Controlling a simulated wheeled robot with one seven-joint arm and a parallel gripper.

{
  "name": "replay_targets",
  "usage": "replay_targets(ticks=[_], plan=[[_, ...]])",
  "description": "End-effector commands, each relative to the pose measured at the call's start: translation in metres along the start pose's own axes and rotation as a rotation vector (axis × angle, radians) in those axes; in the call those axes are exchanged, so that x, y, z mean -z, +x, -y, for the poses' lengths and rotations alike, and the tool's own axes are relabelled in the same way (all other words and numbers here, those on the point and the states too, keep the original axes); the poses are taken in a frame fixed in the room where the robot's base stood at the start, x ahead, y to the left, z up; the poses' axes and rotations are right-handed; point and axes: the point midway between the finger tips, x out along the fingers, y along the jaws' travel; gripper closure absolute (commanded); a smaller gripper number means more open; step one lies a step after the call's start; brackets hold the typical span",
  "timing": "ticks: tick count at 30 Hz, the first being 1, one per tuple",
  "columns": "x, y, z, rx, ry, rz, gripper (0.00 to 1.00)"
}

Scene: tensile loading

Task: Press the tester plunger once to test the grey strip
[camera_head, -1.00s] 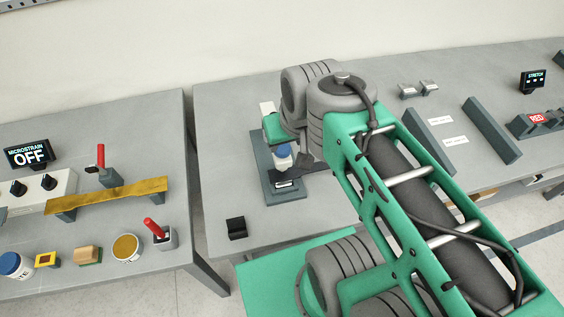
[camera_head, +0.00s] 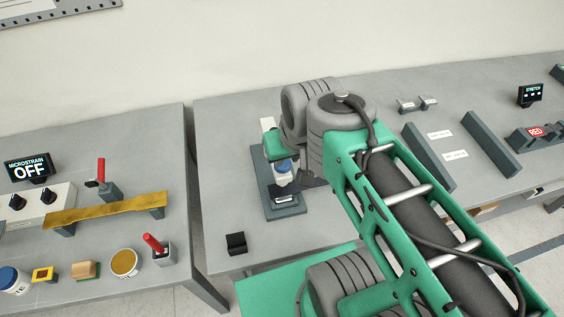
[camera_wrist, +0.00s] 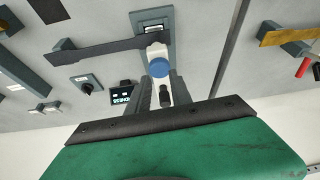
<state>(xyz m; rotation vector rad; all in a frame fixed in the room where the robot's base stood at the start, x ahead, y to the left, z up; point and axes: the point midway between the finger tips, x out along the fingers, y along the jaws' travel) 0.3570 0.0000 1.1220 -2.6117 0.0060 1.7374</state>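The tester (camera_head: 268,196) stands on the right-hand table, with a dark base, a white body and a blue-capped plunger (camera_head: 284,166). The plunger also shows in the wrist view (camera_wrist: 160,68), upright above the base. A dark grey strip (camera_wrist: 100,48) runs left from the tester in the wrist view, with one end at its base. In the head view my arm hides most of the strip. My gripper's green body fills the bottom of the wrist view, close to the tester.
A small black block (camera_head: 236,243) stands near the table's front edge. Grey rails (camera_head: 490,144) and a stretch display (camera_head: 530,95) stand to the right. The left table holds an OFF display (camera_head: 29,170), a brass strip (camera_head: 106,209) and red levers. A gap separates the tables.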

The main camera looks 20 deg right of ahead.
Motion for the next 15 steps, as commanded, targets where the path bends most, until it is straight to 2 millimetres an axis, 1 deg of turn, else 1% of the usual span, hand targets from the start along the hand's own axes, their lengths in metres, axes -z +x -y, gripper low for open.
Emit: replay_targets(ticks=[1,9,15], plan=[[0.0000,0.0000,0.0000,0.000,0.000,0.000,0.79],[0.0000,0.0000,0.0000,0.000,0.000,0.000,1.00],[0.0000,0.0000,0.0000,0.000,0.000,0.000,1.00]])
